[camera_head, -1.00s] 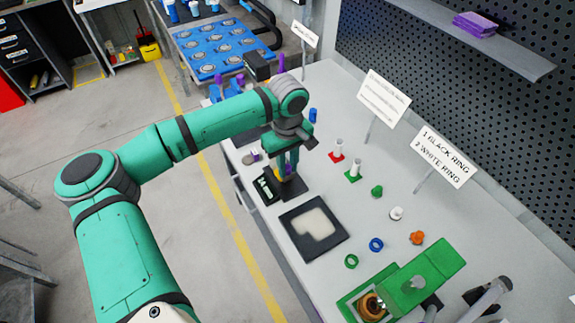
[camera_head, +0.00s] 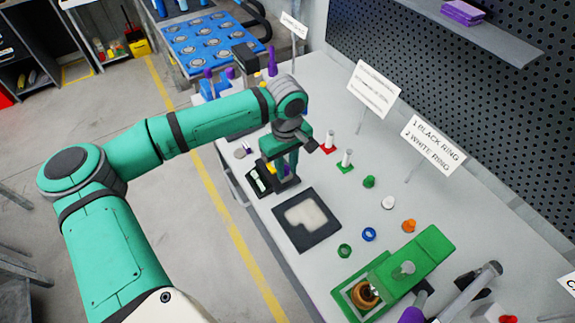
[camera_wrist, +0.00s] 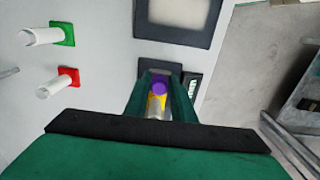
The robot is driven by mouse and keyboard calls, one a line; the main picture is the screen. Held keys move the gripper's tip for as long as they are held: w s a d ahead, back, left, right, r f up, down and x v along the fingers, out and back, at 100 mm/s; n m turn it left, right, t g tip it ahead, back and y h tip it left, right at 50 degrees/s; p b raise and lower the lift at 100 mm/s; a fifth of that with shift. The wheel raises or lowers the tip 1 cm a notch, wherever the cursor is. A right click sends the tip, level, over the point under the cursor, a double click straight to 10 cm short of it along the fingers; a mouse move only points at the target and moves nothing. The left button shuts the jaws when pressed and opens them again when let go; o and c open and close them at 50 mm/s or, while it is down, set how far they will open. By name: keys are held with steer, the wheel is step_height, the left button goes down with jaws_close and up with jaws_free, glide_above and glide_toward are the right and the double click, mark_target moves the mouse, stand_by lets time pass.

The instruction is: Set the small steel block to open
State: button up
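My gripper (camera_head: 283,172) points down over a black base (camera_head: 287,184) near the table's front edge. In the wrist view, my gripper's two green fingers (camera_wrist: 162,98) stand either side of a small piece with a purple round top (camera_wrist: 159,88), a yellow part (camera_wrist: 153,101) and a pale steel-grey part (camera_wrist: 155,112). This may be the small steel block; I cannot tell its setting. In the head view, only a yellow bit (camera_head: 270,166) shows beside the fingers. I cannot tell whether the fingers touch the piece.
A small black device with a display (camera_head: 258,183) lies left of the base. A black-framed tray (camera_head: 322,240) is in front. White posts on red (camera_head: 328,142) and green (camera_head: 346,160) bases stand to the right. Coloured rings and a green fixture (camera_head: 430,255) are further right.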

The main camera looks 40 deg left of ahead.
mark_target(287, 169)
steer(key=o, duration=0.3)
steer(key=shift+d, duration=0.2)
steer(key=shift+a, duration=0.15)
step_height(287, 169, up, 11)
steer(key=shift+f, duration=0.1)
stand_by(0.3)
stand_by(0.4)
